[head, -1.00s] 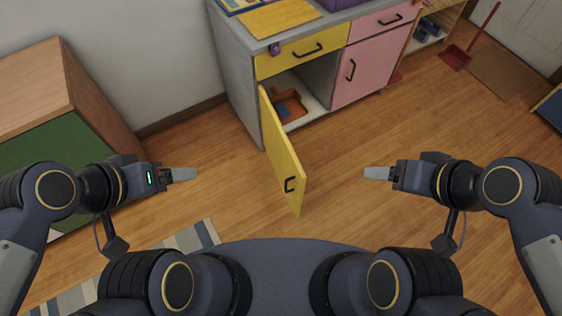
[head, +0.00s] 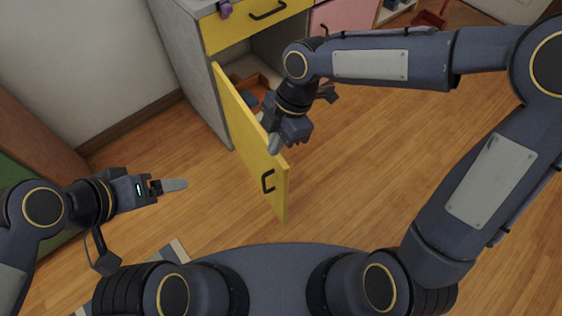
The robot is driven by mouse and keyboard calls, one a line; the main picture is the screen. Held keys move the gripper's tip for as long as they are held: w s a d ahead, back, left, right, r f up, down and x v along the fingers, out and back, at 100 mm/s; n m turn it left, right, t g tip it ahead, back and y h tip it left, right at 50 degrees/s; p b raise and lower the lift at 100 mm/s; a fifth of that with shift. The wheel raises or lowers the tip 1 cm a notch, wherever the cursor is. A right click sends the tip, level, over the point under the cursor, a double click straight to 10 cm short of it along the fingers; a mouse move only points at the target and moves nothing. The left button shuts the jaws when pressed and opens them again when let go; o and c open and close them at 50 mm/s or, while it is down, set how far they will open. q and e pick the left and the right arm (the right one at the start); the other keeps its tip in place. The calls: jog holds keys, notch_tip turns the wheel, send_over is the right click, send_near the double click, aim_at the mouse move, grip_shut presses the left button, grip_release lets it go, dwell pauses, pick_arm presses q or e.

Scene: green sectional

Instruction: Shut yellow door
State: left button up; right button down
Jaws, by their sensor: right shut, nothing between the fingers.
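The yellow door (head: 243,137) stands wide open on the left side of the grey cabinet (head: 195,75). It swings out toward me, with its black handle (head: 268,181) near the free edge. My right gripper (head: 272,143) reaches in from the right and is shut and empty. Its fingertips overlap the door's top edge in the picture, and its body is on the side of the cabinet's opening. I cannot tell if they touch. My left gripper (head: 175,185) is left of the door, apart from it; its finger gap does not show.
A yellow drawer (head: 245,24) is above the opening, with a pink front (head: 335,15) to its right. An orange item (head: 249,82) lies inside the cabinet, partly hidden by my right arm. A wooden and green unit (head: 30,150) stands at the left. The floor (head: 350,190) by the door is clear.

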aim_at(279, 164)
jog(key=shift+w+d+f+b, duration=0.15)
jog(key=shift+f+b, duration=1)
jog(key=shift+f, duration=1.15)
jog(key=shift+s+d+f+b, duration=0.15)
jog(key=shift+f+b, duration=0.95)
jog(key=shift+f, duration=1.2)
jog(key=shift+w, duration=0.1)
